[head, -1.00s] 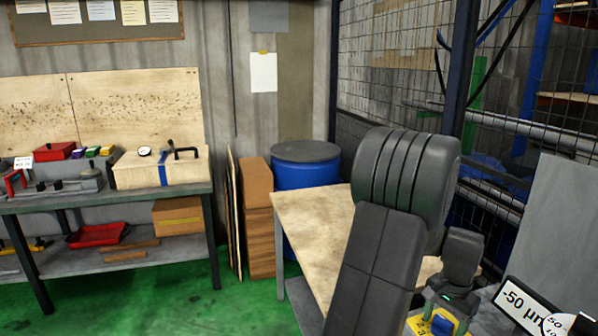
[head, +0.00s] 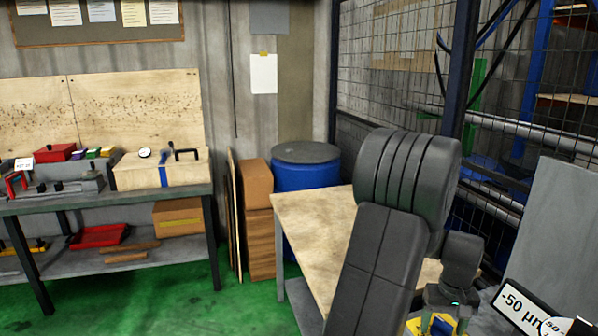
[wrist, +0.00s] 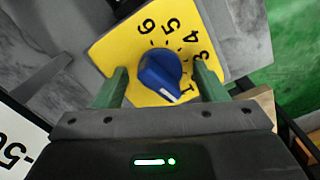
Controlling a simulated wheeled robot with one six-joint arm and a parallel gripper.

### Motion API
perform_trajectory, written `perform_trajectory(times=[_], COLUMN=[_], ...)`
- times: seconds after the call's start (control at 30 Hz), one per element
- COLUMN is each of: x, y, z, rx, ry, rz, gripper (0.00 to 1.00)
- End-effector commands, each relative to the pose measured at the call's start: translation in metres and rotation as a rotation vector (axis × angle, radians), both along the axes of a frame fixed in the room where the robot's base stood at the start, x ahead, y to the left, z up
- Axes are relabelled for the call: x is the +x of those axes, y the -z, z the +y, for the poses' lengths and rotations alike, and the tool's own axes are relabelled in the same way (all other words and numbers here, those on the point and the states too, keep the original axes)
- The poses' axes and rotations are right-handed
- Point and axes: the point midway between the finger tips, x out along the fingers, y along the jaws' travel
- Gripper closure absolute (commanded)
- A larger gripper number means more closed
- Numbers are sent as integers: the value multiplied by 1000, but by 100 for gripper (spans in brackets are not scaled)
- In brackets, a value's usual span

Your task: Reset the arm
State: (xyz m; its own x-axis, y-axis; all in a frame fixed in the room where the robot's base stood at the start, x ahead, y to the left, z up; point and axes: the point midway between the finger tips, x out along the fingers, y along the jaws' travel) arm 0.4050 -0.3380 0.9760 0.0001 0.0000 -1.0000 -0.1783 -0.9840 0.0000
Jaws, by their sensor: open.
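My gripper (wrist: 160,75) shows in the wrist view with its two green fingers apart. Between and just beyond them is a blue knob (wrist: 158,70) on a yellow numbered dial plate (wrist: 122,48). The knob's white mark points to the lower right of the picture, near the 1. There are gaps between the fingers and the knob, and I cannot tell how far above the plate the fingertips are.
A grey panel (head: 563,235) and a "-50 µm" sign (head: 520,303) stand at the right, close to the wrist. A wooden-topped table (head: 312,222) is behind my arm, with a blue drum (head: 305,177) beyond. Green floor is open at the left, before a workbench (head: 120,199).

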Motion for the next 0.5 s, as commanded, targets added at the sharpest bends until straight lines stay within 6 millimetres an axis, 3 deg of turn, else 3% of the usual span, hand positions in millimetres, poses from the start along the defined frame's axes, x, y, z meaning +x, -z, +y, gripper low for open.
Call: perform_trajectory(times=[0.5], x=[0], y=[0], z=[-1], rx=[0], ry=[-412], rz=[0], gripper=[35])
